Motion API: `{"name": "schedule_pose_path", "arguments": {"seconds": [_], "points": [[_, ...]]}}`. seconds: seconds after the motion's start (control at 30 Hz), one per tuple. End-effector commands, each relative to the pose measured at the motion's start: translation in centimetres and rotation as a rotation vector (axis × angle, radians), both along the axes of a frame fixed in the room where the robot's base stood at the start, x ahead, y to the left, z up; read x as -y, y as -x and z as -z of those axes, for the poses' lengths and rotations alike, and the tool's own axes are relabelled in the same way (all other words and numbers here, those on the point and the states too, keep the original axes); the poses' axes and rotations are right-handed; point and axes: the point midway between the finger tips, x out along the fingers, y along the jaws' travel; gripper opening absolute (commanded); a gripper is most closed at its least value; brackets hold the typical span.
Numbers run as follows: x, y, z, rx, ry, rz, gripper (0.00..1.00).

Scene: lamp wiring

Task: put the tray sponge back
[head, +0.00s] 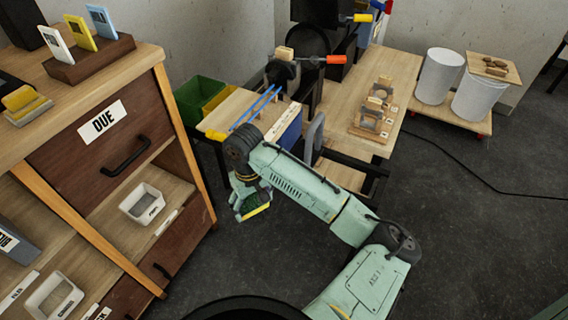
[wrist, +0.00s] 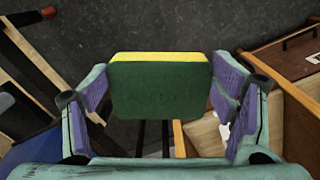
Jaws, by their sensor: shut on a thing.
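A sponge with a dark green face and a yellow layer (wrist: 160,92) sits between the fingers of my gripper (wrist: 162,82) in the wrist view. My gripper is shut on it. In the head view my gripper (head: 248,200) hangs above the dark floor, right of the cabinet, and the sponge (head: 258,211) shows at its lower end. A white tray (head: 142,214) stands on the cabinet's open middle shelf, left of my gripper; its label is too small to read. Another white tray (head: 54,303) stands on a lower shelf. I cannot tell which tray is the sponge's.
The wooden cabinet (head: 165,110) has a drawer marked DUE above the open shelf. A yellow block in a holder (head: 22,102) and a card rack (head: 90,60) stand on top. A workbench (head: 400,75) with tools and green and yellow bins (head: 198,100) stand behind.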

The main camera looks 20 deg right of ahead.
Motion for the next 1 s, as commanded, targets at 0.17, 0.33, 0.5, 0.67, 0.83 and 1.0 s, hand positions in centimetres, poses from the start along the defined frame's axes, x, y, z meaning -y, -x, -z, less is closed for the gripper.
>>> {"name": "schedule_pose_path", "arguments": {"seconds": [0.17,0.33,0.5,0.67,0.83,1.0], "points": [[-3.9,-0.1,4.7,-0.003,-0.003,0.093,0.52],[-6.5,-0.2,7.9,-0.003,-0.001,0.162,0.52],[-8.6,-0.2,10.5,-0.004,0.0,0.216,0.52],[-9.2,-0.5,11.6,0.004,0.008,0.239,0.52],[-9.3,-0.6,11.5,0.008,0.006,0.234,0.52],[-9.1,-0.5,11.5,0.004,0.008,0.237,0.52]]}}
